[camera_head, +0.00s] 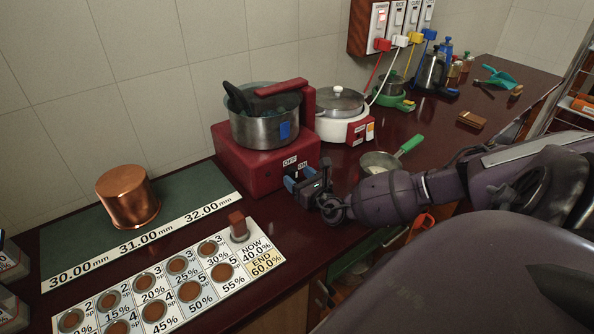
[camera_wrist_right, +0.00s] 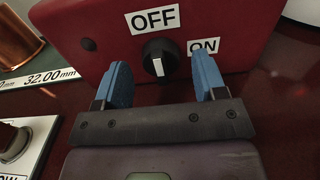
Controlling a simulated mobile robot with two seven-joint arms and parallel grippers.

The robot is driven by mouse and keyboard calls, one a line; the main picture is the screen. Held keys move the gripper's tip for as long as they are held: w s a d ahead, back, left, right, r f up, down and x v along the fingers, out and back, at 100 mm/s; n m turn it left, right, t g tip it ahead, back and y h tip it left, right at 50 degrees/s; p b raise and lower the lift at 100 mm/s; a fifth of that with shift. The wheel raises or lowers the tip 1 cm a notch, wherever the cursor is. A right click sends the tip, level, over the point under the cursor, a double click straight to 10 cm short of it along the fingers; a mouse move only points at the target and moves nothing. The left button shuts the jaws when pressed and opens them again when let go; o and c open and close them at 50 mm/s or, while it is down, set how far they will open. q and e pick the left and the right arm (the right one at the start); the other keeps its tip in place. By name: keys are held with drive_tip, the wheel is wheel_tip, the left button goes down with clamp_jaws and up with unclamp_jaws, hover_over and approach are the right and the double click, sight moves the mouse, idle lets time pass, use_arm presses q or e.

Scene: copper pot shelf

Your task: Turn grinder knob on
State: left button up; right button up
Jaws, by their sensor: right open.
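The grinder is a red box-shaped base (camera_head: 252,166) with a metal pot (camera_head: 266,125) on top. Its front carries OFF and ON labels. In the right wrist view, the black knob (camera_wrist_right: 160,58) with a white pointer sits below the OFF label (camera_wrist_right: 153,20) and left of the ON label (camera_wrist_right: 205,46). The pointer is near upright, toward OFF. My right gripper (camera_head: 300,182) is in front of the base, and in the right wrist view its blue fingers (camera_wrist_right: 164,82) are open on either side of the knob, apart from it. My left gripper is not in view.
A copper pot (camera_head: 128,196) stands on the green mat at left. A labelled board (camera_head: 195,270) with several round pieces lies in front of it. A white cooker (camera_head: 340,118) is to the right of the grinder, and a strainer with a green handle (camera_head: 410,144) lies near my right arm.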

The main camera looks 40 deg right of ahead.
drive_tip(key=shift+w, duration=0.5)
